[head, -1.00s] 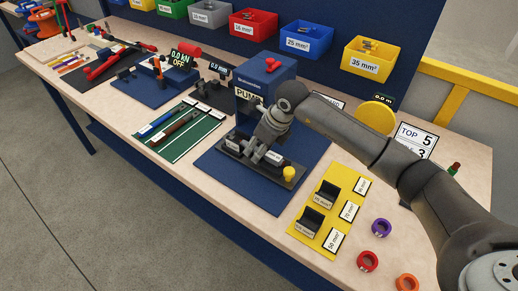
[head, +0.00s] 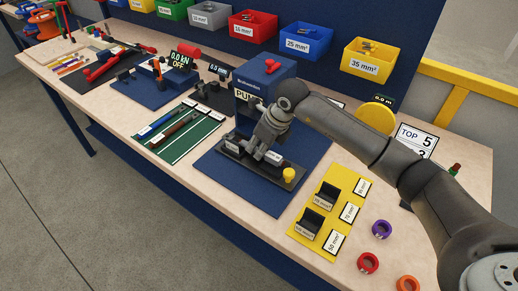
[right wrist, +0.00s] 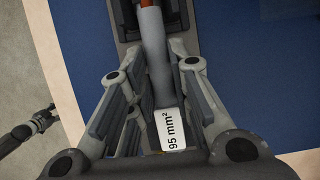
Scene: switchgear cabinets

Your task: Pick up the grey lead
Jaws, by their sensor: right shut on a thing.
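The grey lead (right wrist: 155,60) shows in the right wrist view as a grey rod with a brown-red end at the top and a white "95 mm²" tag (right wrist: 172,130). My right gripper (right wrist: 160,112) is shut on it, with a finger on each side. In the head view, my right gripper (head: 258,152) is low over the black holder (head: 288,184) in front of the blue pump box, hiding much of the lead. A dark gripper, likely my left (right wrist: 40,122), shows at the left edge of the right wrist view, too small to tell its jaws.
The blue pump box (head: 266,82) stands just behind my right gripper. A yellow plate (head: 330,215) with dark holders lies to the right, near coloured rings (head: 368,262). A green mat (head: 180,132) with tools lies left. Coloured bins (head: 308,38) line the back.

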